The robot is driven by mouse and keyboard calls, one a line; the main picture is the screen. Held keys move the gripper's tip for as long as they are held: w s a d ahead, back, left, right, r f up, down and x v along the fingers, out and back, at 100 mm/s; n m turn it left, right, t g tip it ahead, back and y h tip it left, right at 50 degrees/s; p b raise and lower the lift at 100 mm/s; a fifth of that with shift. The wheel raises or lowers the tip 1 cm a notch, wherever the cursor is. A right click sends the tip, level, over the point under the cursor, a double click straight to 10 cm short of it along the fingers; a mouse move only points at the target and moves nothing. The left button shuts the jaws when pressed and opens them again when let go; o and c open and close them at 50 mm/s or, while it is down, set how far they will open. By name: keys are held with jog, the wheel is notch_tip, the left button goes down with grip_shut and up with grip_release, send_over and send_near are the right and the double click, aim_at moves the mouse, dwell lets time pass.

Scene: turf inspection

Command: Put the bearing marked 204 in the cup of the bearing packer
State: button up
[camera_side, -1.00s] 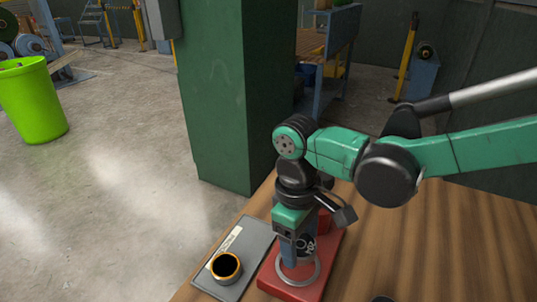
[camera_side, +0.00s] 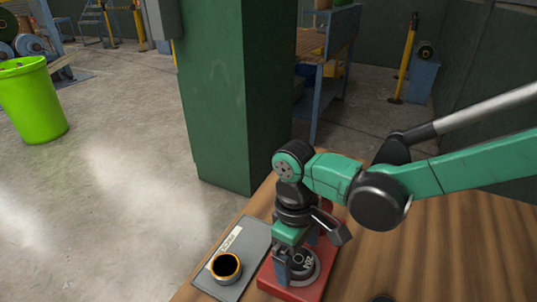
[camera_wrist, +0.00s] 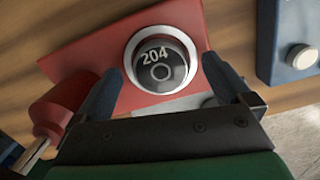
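The bearing marked 204 (camera_wrist: 160,68) is a dark disc with white digits. It sits face up inside the pale ring of the cup (camera_wrist: 133,50) on the red bearing packer (camera_wrist: 90,48). In the side view the bearing (camera_side: 302,262) also lies within the cup's ring, on the red base (camera_side: 290,293). My gripper (camera_wrist: 162,68) is open, with one finger on each side of the bearing and visible gaps between. In the side view my gripper (camera_side: 297,254) is low over the packer and partly covers the cup.
A grey plate (camera_side: 244,244) with a label lies left of the packer and carries a dark, gold-rimmed round piece (camera_side: 226,267). A red handle (camera_wrist: 62,108) is close to my left finger in the wrist view. A blue box with a white button (camera_wrist: 300,57) is at right.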

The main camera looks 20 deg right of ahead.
notch_tip(320, 180, up, 12)
jog(key=w, duration=0.1)
jog(key=s+d+f+m+t, duration=0.1)
jog(key=s+d+m+t, duration=0.1)
jog(key=d, duration=0.8)
jog(key=s+d+f+m+t, duration=0.1)
jog(key=d+m+t, duration=0.4)
jog(key=d, duration=0.4)
jog(key=shift+s+d+t+y, duration=0.35)
jog(key=shift+d+t+y, duration=0.05)
jog(key=shift+t, duration=0.3)
